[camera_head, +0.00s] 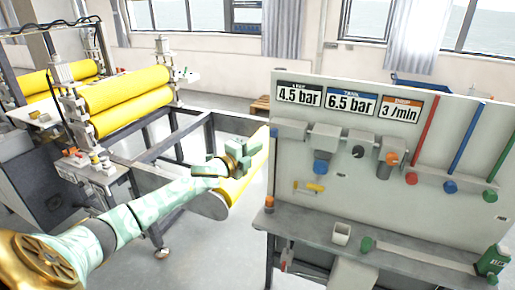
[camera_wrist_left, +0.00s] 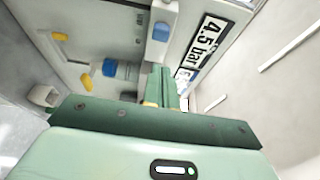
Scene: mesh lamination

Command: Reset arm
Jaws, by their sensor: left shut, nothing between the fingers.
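My left arm comes in from the lower left in the head view and reaches toward the middle. My left gripper (camera_head: 257,140) is in the air in front of the machine frame, left of the grey panel. In the left wrist view its two green fingers (camera_wrist_left: 162,85) are together, with nothing between them. The panel with the 4.5 bar sign (camera_wrist_left: 208,36) lies beyond the fingers. My right gripper is not in either view.
The grey panel (camera_head: 350,112) carries signs, valves and coloured bars. Its shelf (camera_head: 320,232) holds a white cup (camera_head: 341,233) and a green container (camera_head: 492,262). A machine with yellow rollers (camera_head: 125,98) stands at the left. Open floor (camera_head: 215,103) shows behind the frame.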

